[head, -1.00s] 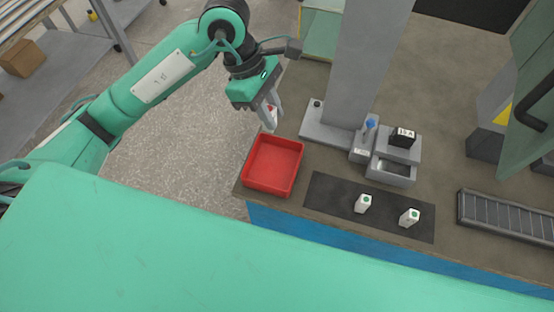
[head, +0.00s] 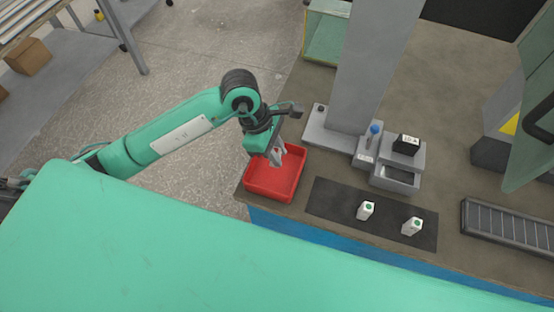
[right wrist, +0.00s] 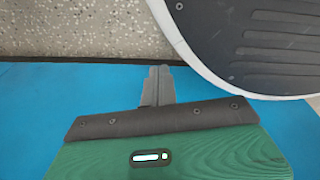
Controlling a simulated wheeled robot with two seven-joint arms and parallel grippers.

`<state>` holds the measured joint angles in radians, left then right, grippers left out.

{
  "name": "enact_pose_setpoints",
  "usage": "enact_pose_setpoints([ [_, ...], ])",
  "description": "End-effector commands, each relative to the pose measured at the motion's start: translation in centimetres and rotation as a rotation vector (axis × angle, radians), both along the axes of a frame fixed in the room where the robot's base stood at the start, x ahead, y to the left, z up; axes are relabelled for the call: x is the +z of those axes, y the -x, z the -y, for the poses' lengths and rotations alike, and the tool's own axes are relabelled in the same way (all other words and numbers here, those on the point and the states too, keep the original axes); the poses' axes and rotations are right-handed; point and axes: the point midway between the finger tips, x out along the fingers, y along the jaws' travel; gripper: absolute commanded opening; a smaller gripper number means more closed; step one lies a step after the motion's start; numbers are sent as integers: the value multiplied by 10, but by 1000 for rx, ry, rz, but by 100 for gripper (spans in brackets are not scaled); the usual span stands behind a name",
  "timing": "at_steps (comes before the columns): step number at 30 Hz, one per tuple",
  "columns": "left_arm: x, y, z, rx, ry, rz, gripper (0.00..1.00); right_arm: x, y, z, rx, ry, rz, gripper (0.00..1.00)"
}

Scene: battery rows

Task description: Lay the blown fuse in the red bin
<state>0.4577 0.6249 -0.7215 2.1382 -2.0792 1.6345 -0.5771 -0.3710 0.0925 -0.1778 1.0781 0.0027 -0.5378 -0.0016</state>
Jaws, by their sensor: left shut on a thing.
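The red bin (head: 287,189) stands at the left end of the workbench in the head view. My left gripper (head: 276,160) is over the back of the bin, pointing down, and shut on a small white piece, the blown fuse (head: 275,164). The fingers hide most of the fuse; a reddish mark showed on it earlier. I cannot tell whether it touches the bin. My right gripper (right wrist: 158,84) shows in the right wrist view with its fingers together and nothing between them, in front of a blue surface.
Two white fuses with green dots (head: 366,210) (head: 412,226) stand on a dark mat (head: 333,201). Behind them is a grey fixture with an open slot (head: 397,176), a black block (head: 405,144) and a blue-topped lever (head: 375,130). A grey column (head: 366,70) rises behind. A roller track (head: 508,225) lies at right.

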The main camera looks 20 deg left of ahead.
Motion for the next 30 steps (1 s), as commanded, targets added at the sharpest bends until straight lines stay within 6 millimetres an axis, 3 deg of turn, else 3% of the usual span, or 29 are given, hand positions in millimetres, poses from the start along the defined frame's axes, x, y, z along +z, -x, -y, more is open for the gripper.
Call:
enact_pose_setpoints([
  [5, -12, 0, 0, 1, 0, -1, 0, -1, 2, 1, 2, 1, -1, 0],
  [13, -48, 1, 0, 1, 0, -1, 0, -3, 5, 3, 3, 2, 3, 0],
  [22, -50, 0, 0, -1, 0, 1, 0, -7, 10, 4, 2, 4, -8, 0],
  [28, -51, 0, 0, -1, 0, 1, 0, -2, -1, 1, 1, 0, 6, 0],
  [29, -51, 0, 0, -1, 0, 0, 27, 1, -4, 0, 1, -1, 9, 0],
  [30, -51, 0, 0, -1, 0, 0, 35, 2, -6, 0, 1, -1, 11, 0],
])
